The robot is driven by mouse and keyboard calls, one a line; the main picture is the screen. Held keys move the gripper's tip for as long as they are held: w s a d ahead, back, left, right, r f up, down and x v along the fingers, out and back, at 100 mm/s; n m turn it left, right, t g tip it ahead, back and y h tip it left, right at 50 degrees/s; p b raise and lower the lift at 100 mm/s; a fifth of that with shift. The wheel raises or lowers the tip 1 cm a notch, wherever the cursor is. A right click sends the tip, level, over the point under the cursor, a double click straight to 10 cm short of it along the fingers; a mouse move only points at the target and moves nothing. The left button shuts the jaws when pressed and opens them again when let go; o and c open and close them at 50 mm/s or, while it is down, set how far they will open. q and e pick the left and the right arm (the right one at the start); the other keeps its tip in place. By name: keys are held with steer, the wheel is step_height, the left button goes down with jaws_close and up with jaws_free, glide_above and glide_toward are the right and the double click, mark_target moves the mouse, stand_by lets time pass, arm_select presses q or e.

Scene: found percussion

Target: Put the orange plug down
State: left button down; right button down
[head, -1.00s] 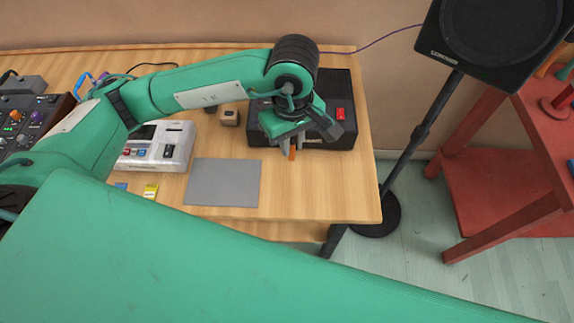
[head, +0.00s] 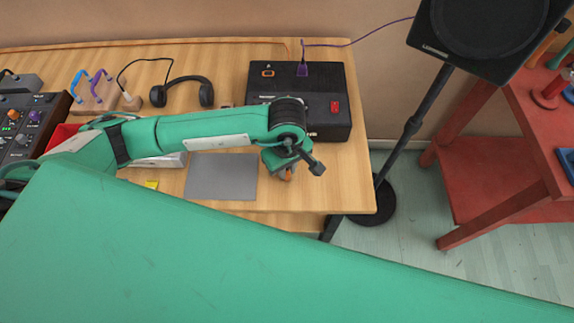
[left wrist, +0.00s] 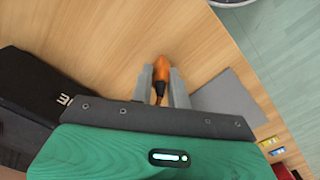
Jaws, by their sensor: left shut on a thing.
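The orange plug (left wrist: 161,70) is between the fingers of my left gripper (left wrist: 162,84) in the left wrist view. The gripper is shut on it. In the head view my left gripper (head: 286,176) is over the wooden table (head: 325,185), right of the grey mat (head: 222,176) and in front of the black box (head: 300,117). Only a small orange bit of the plug (head: 288,174) shows there. I cannot tell whether the plug touches the table. My right gripper is not in view.
The black box has a purple plug (head: 302,69) in its top, with a purple cable. Headphones (head: 183,92) lie at the back. A speaker (head: 487,35) on a stand is right of the table. Bare wood surrounds the gripper; the table's front edge is near.

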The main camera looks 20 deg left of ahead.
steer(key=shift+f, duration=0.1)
arm_select(q)
steer(key=shift+f, duration=0.15)
steer(key=c, duration=1.3)
jaws_free()
steer(key=shift+c, duration=0.2)
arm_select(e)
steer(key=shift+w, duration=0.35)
